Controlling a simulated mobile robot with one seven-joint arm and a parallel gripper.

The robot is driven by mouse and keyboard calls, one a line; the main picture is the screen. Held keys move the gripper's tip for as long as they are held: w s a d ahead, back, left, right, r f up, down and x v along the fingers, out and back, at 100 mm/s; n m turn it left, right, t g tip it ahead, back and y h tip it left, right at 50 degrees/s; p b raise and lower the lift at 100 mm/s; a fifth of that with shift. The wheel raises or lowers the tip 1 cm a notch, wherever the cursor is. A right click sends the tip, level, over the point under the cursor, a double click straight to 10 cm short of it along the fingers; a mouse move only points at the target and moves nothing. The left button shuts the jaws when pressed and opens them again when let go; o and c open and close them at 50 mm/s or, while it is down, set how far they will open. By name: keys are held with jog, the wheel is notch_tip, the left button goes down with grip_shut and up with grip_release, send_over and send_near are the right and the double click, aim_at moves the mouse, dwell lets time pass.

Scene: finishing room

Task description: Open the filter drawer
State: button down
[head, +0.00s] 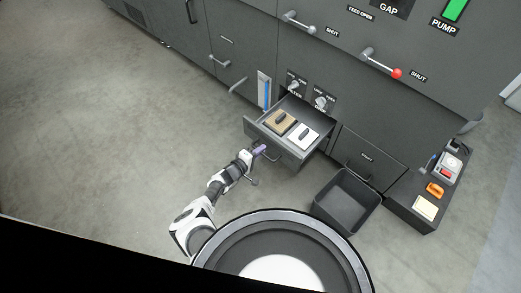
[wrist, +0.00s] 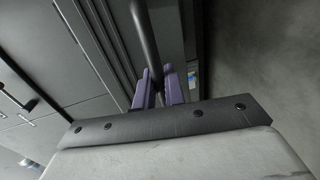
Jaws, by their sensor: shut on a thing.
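The filter drawer (head: 272,142) is pulled out from the dark grey cabinet in the head view. Inside it lie a tan filter (head: 280,122) and a white filter (head: 302,137), each with a dark grip on top. My gripper (head: 260,150) is at the drawer's front, with its purple fingers at the bar handle. In the wrist view the two purple fingers (wrist: 158,90) are shut around the dark bar handle (wrist: 146,40). The far end of the handle shows clear of the fingers in the head view.
A black open bin (head: 346,201) stands on the floor right of the drawer. A low dark bench (head: 405,193) at the right holds an orange item, a pale pad and a red-and-white device. Levers with SHUT labels are on the cabinet above. The floor at left is clear.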

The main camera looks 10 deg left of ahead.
jog(key=c, duration=1.6)
grip_release()
jog(key=p+v, duration=0.5)
jog(key=v, duration=0.8)
jog(key=shift+s+a, duration=0.2)
jog(key=shift+s, duration=0.15)
